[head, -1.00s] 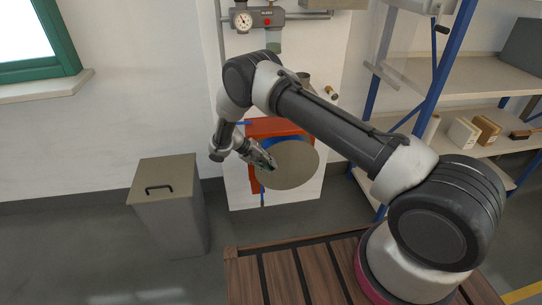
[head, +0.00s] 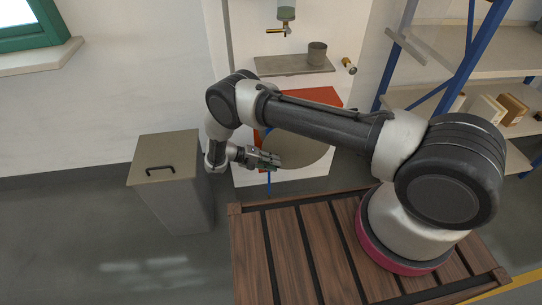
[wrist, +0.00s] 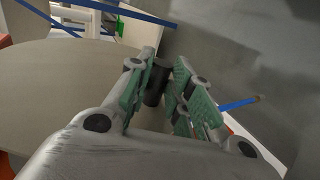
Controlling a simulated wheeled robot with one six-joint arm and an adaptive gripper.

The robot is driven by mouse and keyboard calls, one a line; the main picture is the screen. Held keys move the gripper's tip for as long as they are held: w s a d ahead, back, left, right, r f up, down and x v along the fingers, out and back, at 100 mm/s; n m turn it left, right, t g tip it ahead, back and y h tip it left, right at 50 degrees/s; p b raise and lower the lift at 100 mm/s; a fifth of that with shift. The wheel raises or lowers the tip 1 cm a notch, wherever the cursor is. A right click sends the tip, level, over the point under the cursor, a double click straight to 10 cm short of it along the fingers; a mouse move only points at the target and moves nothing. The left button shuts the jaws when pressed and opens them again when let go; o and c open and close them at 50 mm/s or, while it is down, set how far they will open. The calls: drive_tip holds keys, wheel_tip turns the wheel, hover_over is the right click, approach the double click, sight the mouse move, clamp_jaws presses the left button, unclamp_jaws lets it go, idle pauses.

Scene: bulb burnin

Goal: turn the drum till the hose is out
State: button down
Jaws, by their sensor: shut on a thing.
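The drum (head: 303,150) shows as a round beige face under the red housing (head: 318,97) on the white wall panel; my arm hides its upper part. It also fills the left of the wrist view (wrist: 60,95). My gripper (head: 274,162) is at the drum's lower left. In the wrist view its green-padded fingers (wrist: 157,88) are shut on a dark round handle (wrist: 155,84) at the drum's edge. The blue hose (head: 269,182) hangs below the drum. A blue length with a brownish tip (wrist: 238,104) shows right of the fingers.
A grey bin (head: 168,175) with a black handle stands left of my gripper. A small shelf (head: 288,65) with a grey cup (head: 317,53) is above the housing. A blue-framed rack (head: 455,75) is at the right. A slatted wooden deck (head: 290,255) lies in front.

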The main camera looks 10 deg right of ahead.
drive_tip(key=c, duration=2.2)
unclamp_jaws()
drive_tip(key=shift+f, duration=0.9)
drive_tip(key=o, duration=0.9)
drive_tip(key=shift+r, duration=0.1)
drive_tip(key=shift+d, duration=0.1)
drive_tip(key=v, duration=1.2)
